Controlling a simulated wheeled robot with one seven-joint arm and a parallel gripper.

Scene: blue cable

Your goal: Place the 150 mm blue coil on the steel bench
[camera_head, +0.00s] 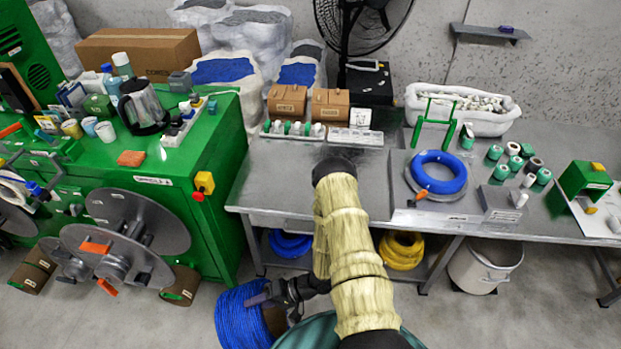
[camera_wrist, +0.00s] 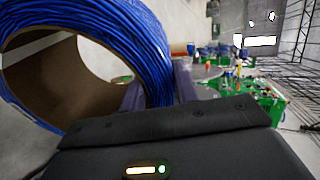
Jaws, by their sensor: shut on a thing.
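My gripper (camera_head: 272,294) is low in front of the bench, left of my arm in the head view. It is shut on the wall of a blue coil (camera_head: 236,317) with a brown cardboard core. In the wrist view the held blue coil (camera_wrist: 105,28) fills the upper left, its wall between my fingers (camera_wrist: 160,88). The steel bench (camera_head: 275,180) runs across the middle of the head view, above and beyond the held coil. I cannot read the coil's size. My arm hides part of the bench.
Another blue coil (camera_head: 447,186) lies on the bench's right part, near green-capped spools (camera_head: 495,152). A spool rack (camera_head: 292,131) and cartons (camera_head: 287,100) stand at the back. The bench's front left is bare. A green machine (camera_head: 215,150) stands left; a white bucket (camera_head: 484,266) stands below.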

